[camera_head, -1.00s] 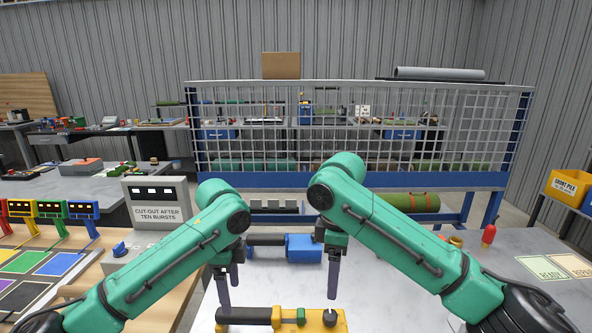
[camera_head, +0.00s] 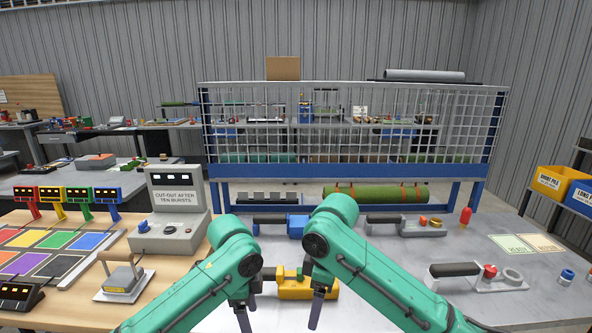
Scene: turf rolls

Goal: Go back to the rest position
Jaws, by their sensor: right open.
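My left gripper (camera_head: 246,316) points down at the lower middle of the head view, at the left of a yellow tool (camera_head: 294,291). Its fingers overlap, so its opening is unclear. My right gripper (camera_head: 318,308) is open and also points down, in front of the yellow tool's right end. I see nothing held in it. Both green forearms cover part of the grey table (camera_head: 390,270).
A blue tool (camera_head: 297,226) and a grey tool (camera_head: 408,228) lie farther back. A black-handled tool (camera_head: 470,277) lies right, near a red-topped piece (camera_head: 465,217). A control box (camera_head: 167,218) stands left. A mesh rack (camera_head: 350,130) stands behind the table.

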